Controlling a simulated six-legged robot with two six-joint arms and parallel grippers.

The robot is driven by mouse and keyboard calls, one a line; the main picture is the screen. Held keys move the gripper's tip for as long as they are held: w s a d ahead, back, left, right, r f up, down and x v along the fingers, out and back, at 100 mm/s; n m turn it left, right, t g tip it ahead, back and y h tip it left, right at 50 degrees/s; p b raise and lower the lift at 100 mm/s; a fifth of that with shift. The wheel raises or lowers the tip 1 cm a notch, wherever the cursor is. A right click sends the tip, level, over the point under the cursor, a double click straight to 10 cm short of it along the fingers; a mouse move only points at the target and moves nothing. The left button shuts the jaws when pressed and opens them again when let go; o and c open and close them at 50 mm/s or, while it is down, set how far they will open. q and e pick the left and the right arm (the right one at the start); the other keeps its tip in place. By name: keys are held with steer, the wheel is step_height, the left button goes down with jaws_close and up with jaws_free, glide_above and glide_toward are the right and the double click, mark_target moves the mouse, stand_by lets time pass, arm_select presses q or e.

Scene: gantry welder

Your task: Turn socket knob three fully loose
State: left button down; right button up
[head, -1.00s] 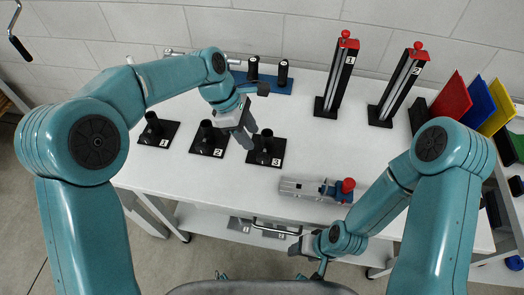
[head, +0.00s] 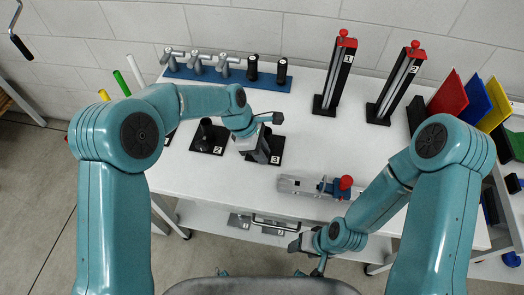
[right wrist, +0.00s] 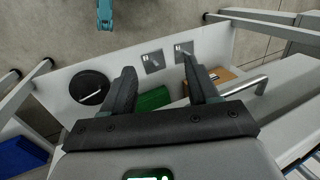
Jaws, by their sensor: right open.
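Socket three stands on a black plate marked 3 (head: 276,157) on the white table in the head view. My left gripper (head: 262,157) is right over it and hides most of the socket and its knob. I cannot tell whether its fingers are open or shut on the knob. Socket two (head: 206,138), on a plate marked 2, stands just to the left, with its black knob upright. My right gripper (right wrist: 160,88) is open and empty in the right wrist view, by the table's front edge, above a lower shelf.
A grey and blue clamp with a red knob (head: 345,184) lies right of socket three. Two black posts with red tops (head: 340,75) (head: 399,85) stand behind. A blue rack (head: 228,80) holds grey and black parts at the back. Bare table (head: 310,140) lies between.

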arm_select(q)
steer(key=h+b, duration=0.4)
steer(key=shift+w+a+f+g, duration=0.15)
steer(key=shift+a+f+g, duration=0.1)
steer(key=shift+a+g, duration=0.1)
steer(key=shift+a+r+g+h+b, duration=0.15)
steer(key=shift+g+h+b, duration=0.1)
steer(key=shift+h+b, duration=0.95)
steer(key=shift+h, duration=0.3)
steer(key=c, duration=1)
jaws_free()
steer(key=shift+c, duration=0.2)
steer(key=v, duration=1.6)
steer(key=shift+a+r, duration=0.1)
steer(key=shift+a, duration=0.05)
